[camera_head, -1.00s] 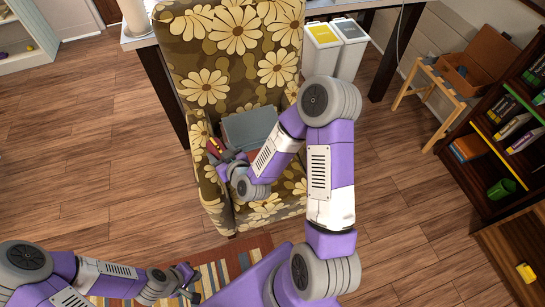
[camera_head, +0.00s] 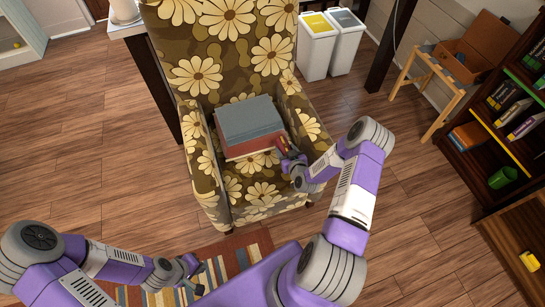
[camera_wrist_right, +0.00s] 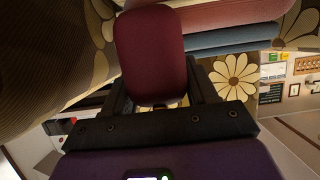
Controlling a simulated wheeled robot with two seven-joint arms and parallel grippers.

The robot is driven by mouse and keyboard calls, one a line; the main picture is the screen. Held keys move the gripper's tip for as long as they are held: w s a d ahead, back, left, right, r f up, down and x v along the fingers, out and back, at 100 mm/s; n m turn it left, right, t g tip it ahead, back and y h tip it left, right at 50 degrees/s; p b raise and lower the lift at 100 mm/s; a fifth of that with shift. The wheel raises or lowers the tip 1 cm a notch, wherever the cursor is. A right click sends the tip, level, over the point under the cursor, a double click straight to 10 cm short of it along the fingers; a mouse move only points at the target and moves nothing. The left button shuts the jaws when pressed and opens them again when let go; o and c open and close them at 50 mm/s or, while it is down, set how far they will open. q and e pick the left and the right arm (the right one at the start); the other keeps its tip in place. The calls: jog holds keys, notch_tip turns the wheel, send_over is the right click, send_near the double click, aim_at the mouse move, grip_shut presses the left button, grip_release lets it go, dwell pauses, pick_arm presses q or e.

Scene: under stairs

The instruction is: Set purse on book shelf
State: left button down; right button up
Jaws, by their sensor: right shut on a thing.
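The purse (camera_wrist_right: 150,55) is a dark red, rounded thing between the fingers of my right gripper (camera_wrist_right: 160,90) in the right wrist view. In the head view the right gripper (camera_head: 286,155) is shut on the purse, beside the book stack at the armchair's right armrest; the purse is small and mostly hidden there. The dark brown book shelf (camera_head: 483,150) stands at the right edge, with books and a green cup (camera_head: 502,178). My left gripper (camera_head: 196,277) is low over the striped rug, empty, its fingers apart.
A flowered armchair (camera_head: 196,75) holds a stack of books (camera_head: 250,120), blue-grey on top of red. White bins (camera_head: 316,45) and a wooden stand (camera_head: 450,90) are behind. Wooden floor (camera_head: 425,200) is clear between the chair and the shelf.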

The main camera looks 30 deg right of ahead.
jog(key=shift+w+f+b, duration=0.1)
jog(key=shift+f+b, duration=1.15)
jog(key=shift+f, duration=2.35)
jog(key=shift+f, duration=0.15)
jog(key=o, duration=1.5)
